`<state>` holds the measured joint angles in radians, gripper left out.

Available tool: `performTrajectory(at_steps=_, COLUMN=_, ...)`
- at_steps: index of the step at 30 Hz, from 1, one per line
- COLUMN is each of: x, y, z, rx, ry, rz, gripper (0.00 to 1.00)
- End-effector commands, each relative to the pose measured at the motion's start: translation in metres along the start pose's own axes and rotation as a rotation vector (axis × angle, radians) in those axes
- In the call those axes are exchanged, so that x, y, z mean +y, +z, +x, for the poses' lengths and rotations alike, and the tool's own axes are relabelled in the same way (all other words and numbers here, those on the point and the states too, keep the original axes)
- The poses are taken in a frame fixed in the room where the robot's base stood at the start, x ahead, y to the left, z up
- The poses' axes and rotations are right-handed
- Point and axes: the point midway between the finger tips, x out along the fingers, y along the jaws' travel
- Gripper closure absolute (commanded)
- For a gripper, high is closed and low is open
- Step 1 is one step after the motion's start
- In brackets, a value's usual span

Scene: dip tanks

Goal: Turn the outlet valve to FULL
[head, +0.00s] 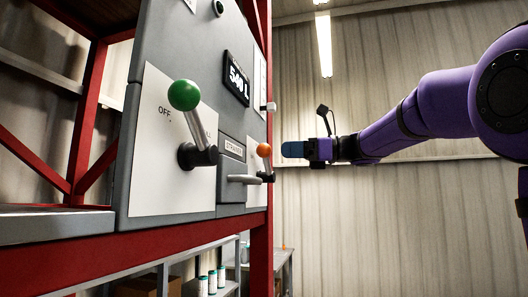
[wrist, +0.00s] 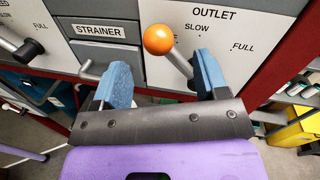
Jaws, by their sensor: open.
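The outlet valve is a lever with an orange ball (wrist: 158,39) on a white plate marked OUTLET (wrist: 214,13). The lever leans up and left from its pivot, left of the SLOW mark; FULL (wrist: 243,47) is on the right. The head view shows the orange ball (head: 264,150) at the panel's right part. My gripper (wrist: 163,72) is open with blue fingertips. In the wrist view the ball shows between and beyond the fingertips, and the right finger partly hides the lever's pivot. In the head view my gripper (head: 292,149) is right of the ball, with a gap between them.
A strainer handle (wrist: 92,70) sticks out left of the outlet plate under its STRAINER label. A green-ball lever (head: 184,95) stands further left on the panel. A red frame post (head: 261,255) runs below. Open room lies right of the panel.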

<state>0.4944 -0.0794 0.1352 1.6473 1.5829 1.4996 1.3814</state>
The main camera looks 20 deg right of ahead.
Motion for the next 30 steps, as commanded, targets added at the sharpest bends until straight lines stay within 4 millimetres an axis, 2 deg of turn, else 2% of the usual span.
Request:
performTrajectory(at_steps=6, x=0.000, y=0.000, z=0.037, rx=0.000, ry=0.002, rz=0.000, gripper=0.33)
performTrajectory(at_steps=12, x=0.000, y=-0.001, z=0.059, rx=0.001, ry=0.000, rz=0.000, gripper=0.33)
performTrajectory(at_steps=24, x=0.000, y=-0.001, z=0.065, rx=0.001, ry=-0.001, rz=-0.001, gripper=0.33)
performTrajectory(at_steps=30, x=0.000, y=-0.001, z=0.065, rx=0.002, ry=-0.001, rz=-0.001, gripper=0.79)
